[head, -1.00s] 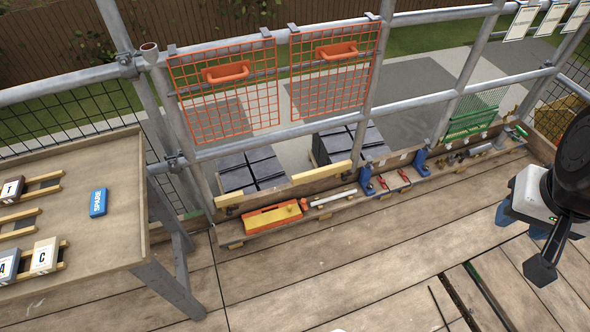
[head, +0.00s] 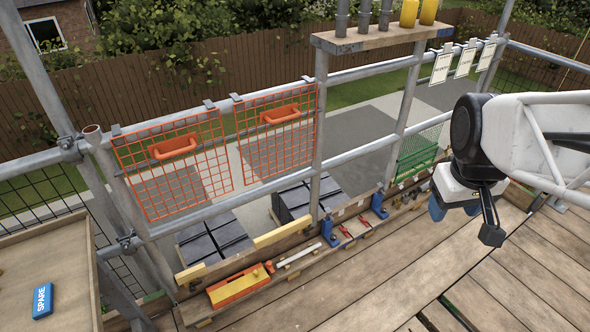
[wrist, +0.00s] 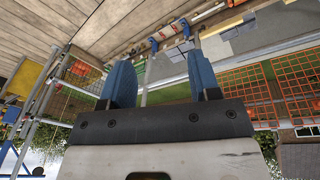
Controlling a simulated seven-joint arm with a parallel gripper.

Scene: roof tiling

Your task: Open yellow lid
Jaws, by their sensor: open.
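The yellow lid (head: 238,286) lies on an orange box (head: 217,298) in the low wooden rack along the scaffold, at the lower middle of the head view. It looks shut, with a small knob at its right end. My gripper (head: 453,212) hangs at the right of the head view, well to the right of the box and apart from it. Its blue fingers show spread with nothing between them in the wrist view (wrist: 163,80). The wrist view is tilted, and I cannot tell the lid clearly there.
Two orange mesh panels with handles (head: 175,147) hang on the rail behind the rack. Blue clamps (head: 379,206) and tools sit in the rack right of the box. A bench with a blue SPARE block (head: 42,300) is at left. The plank floor (head: 390,270) in front is largely clear.

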